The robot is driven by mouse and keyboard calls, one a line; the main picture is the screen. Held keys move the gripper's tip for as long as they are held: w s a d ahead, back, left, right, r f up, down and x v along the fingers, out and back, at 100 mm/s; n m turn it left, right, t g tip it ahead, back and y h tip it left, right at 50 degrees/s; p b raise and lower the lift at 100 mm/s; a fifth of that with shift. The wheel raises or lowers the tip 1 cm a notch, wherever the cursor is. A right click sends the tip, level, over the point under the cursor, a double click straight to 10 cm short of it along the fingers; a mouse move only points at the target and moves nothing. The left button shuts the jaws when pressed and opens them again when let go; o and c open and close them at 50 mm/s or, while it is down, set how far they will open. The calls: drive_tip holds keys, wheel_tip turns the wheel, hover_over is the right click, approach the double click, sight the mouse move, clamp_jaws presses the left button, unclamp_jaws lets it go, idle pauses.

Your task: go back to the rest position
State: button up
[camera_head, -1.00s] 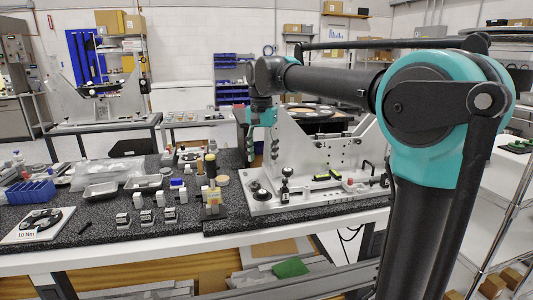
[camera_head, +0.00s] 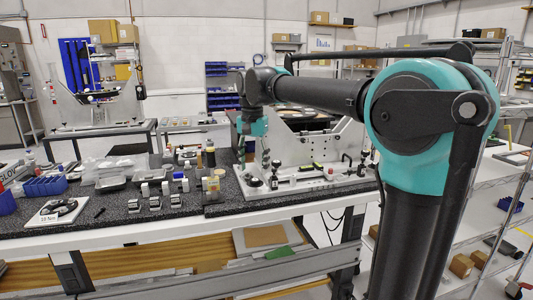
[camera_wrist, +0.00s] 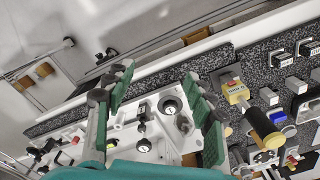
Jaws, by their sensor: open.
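My gripper (camera_head: 252,150) hangs from the arm, pointing down, over the left end of the white metal mirror fixture (camera_head: 345,143). In the wrist view my gripper (camera_wrist: 158,76) has its two green-padded fingers spread wide with nothing between them. Beyond the fingers lies the fixture's white base plate (camera_wrist: 122,128) with round black-rimmed parts (camera_wrist: 170,106). I cannot tell whether the fingers touch anything below.
The speckled dark table top (camera_head: 115,222) holds small clamps (camera_head: 155,203), a blue bin (camera_head: 45,187), metal trays (camera_head: 110,183) and a round black part on a white card (camera_head: 58,211). A wire shelf (camera_head: 480,230) stands at the right. Free floor is mostly out of view.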

drive_tip(key=s+d+f+n+t, duration=0.1)
drive_tip(key=s+d+f, duration=0.2)
drive_tip(key=d+f, duration=0.45)
drive_tip(key=s+d+f+n+t, duration=0.1)
drive_tip(key=s+d+f, duration=0.1)
drive_tip(key=d+f, duration=0.6)
drive_tip(key=s+d+f+n+t, duration=0.1)
drive_tip(key=s+d+f, duration=0.3)
drive_tip(key=s+f, duration=0.2)
drive_tip(key=s+d+f+n+t, duration=0.1)
drive_tip(key=s+d+f, duration=0.2)
drive_tip(key=s+f, duration=0.4)
drive_tip(key=shift+d+f, duration=0.35)
drive_tip(key=shift+f, duration=0.55)
